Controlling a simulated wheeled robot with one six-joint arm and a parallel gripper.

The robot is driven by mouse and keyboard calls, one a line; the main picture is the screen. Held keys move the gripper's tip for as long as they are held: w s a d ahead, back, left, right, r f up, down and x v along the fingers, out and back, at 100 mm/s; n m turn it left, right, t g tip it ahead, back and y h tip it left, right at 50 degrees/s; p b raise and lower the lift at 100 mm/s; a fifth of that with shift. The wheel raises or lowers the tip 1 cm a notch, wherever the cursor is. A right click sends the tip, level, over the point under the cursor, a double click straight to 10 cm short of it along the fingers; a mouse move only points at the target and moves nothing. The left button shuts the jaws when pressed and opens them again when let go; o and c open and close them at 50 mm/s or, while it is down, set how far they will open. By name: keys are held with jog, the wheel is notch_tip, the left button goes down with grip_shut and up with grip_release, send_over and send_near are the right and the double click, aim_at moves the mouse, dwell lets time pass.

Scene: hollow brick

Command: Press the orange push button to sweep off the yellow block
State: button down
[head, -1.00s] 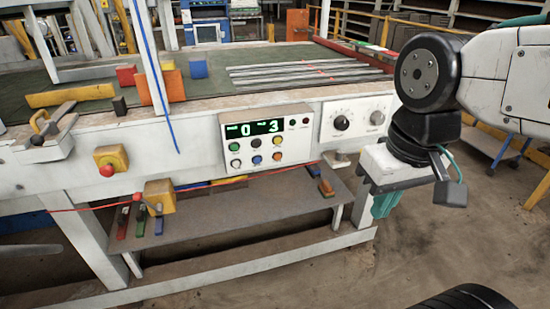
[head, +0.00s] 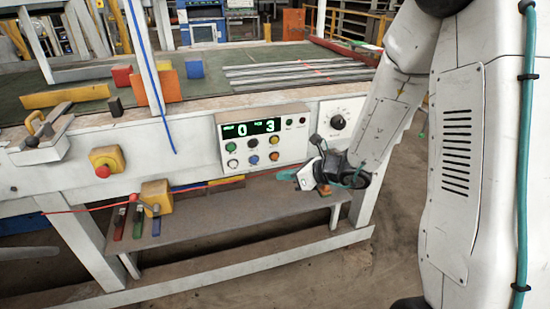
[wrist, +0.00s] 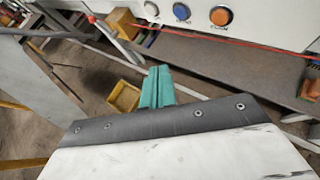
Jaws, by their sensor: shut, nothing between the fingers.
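The orange push button (head: 274,156) is at the bottom right of the white control panel (head: 222,130). In the wrist view the orange button (wrist: 221,16) is near the top edge, beside a blue one. My gripper (head: 285,175) is shut and empty, with its teal fingers below and slightly right of the button, apart from the panel. In the wrist view my gripper (wrist: 157,84) points up the picture, lower left of the button. The yellow block (head: 166,65) sits on the green belt, partly hidden behind an orange plate (head: 160,92).
A red block (head: 122,75) and a blue block (head: 194,69) stand near the yellow one. A long yellow bar (head: 65,96) lies on the belt's left. Below the panel are a red cable (head: 85,208) and a grey shelf (head: 215,217). A knob panel (head: 345,110) is at right.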

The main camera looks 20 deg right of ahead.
aim_at(275, 157)
jog(key=shift+w+d+f+m+t+h, duration=0.2)
jog(key=shift+w+d+f+m+h, duration=0.1)
jog(key=shift+d+f+m, duration=0.3)
jog(key=shift+w+d+f+m+t+h, duration=0.2)
jog(key=shift+d+f+m+h, duration=0.15)
jog(key=shift+f+m, duration=0.25)
jog(key=shift+w, duration=0.15)
jog(key=shift+w, duration=4.3)
jog(key=shift+w, duration=0.4)
